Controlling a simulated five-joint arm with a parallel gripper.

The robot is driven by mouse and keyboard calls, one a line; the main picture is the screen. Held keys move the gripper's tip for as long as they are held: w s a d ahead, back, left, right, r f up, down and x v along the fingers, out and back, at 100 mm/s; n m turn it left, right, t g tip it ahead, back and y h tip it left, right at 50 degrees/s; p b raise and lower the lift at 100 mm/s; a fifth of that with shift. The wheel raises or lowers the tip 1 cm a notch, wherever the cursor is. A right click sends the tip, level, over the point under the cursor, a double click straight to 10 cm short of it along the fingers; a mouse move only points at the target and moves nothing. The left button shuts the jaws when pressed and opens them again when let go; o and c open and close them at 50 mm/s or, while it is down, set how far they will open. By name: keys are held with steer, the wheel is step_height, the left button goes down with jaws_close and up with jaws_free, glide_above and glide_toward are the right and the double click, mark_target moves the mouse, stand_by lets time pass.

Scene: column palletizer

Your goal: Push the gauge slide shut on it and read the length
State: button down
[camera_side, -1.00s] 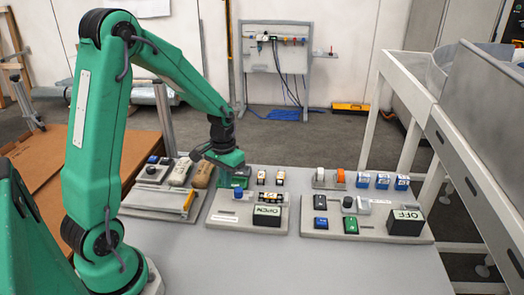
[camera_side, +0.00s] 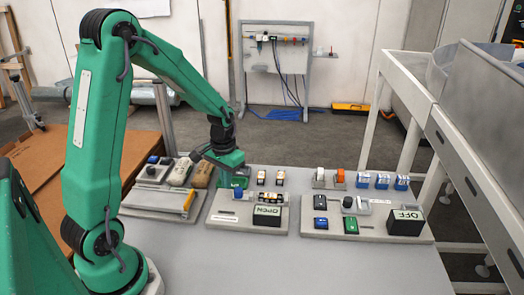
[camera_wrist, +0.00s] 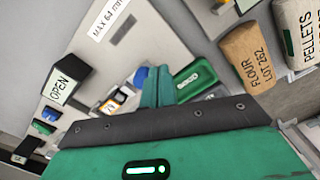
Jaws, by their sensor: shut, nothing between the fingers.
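The gauge board (camera_side: 222,206) is the middle grey plate, with a dark display reading OPEN (camera_side: 267,215) at its front. The wrist view shows its "MAX 64 mm" label (camera_wrist: 111,20) and the same display (camera_wrist: 65,85). A blue knob (camera_wrist: 139,75) and a green block (camera_wrist: 195,76) are on it. Which part is the slide, I cannot tell. My gripper (camera_wrist: 158,86) is shut and empty, low between the blue knob and the green block.
To the right is another plate with an OFF display (camera_side: 406,222), a knob and buttons. Blue-and-white boxes (camera_side: 382,181) stand behind it. The front table is clear.

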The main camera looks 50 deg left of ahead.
mark_target(238, 189)
steer(key=shift+f, duration=0.25)
steer(key=shift+f, duration=0.4)
steer(key=shift+f, duration=0.2)
steer(key=shift+w+d, duration=1.15)
steer(key=shift+w, duration=0.05)
stand_by(2.7)
steer(key=shift+s+a, duration=0.3)
steer(key=shift+s, duration=0.05)
stand_by(0.3)
steer(key=shift+r, duration=0.1)
steer(key=shift+r, duration=3.4)
steer(key=shift+r, duration=0.15)
